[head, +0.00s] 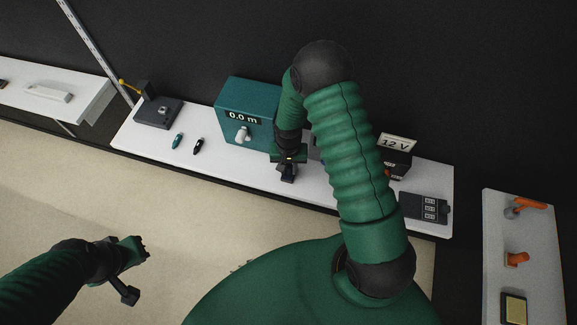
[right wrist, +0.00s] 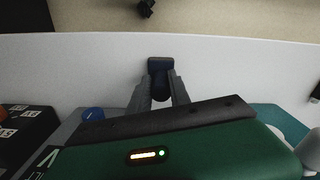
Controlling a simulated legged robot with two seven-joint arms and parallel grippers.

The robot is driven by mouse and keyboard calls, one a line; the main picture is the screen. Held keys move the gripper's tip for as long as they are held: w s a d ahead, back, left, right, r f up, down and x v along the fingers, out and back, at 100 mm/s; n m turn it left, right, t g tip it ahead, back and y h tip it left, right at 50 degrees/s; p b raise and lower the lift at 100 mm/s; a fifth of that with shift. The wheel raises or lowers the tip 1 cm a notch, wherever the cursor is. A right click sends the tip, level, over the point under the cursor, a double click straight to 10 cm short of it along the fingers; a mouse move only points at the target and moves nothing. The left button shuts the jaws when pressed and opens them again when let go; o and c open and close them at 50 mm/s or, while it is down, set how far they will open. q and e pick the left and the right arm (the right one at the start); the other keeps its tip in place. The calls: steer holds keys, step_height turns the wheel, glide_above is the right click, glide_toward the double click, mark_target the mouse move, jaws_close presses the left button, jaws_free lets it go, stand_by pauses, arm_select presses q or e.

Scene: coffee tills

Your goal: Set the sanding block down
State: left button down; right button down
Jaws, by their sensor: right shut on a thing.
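My right gripper (head: 288,171) reaches down over the front part of the white bench. It is shut on a small dark blue block, which I take to be the sanding block (right wrist: 160,64). In the right wrist view the block shows between the two grey fingertips, over the white bench top (right wrist: 230,62). I cannot tell whether its underside touches the bench. In the head view the block is small, dark and partly hidden by the gripper. My left gripper (head: 136,272) is open and empty, over the pale floor, away from the bench.
A teal box reading "0.0 m" (head: 245,112) stands left of my right gripper. Teal and black small items (head: 178,141) lie further left near a dark stand (head: 157,112). A "12 V" unit (head: 396,152) and dark panel (head: 424,208) are right. The bench's front strip looks clear.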

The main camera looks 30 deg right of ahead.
steer(key=shift+d+f, duration=0.1)
steer(key=shift+f, duration=0.05)
steer(key=c, duration=1.2)
jaws_free()
steer(key=shift+w+d, duration=0.1)
steer(key=shift+w, duration=0.05)
steer(key=shift+c, duration=0.2)
steer(key=shift+o, duration=0.2)
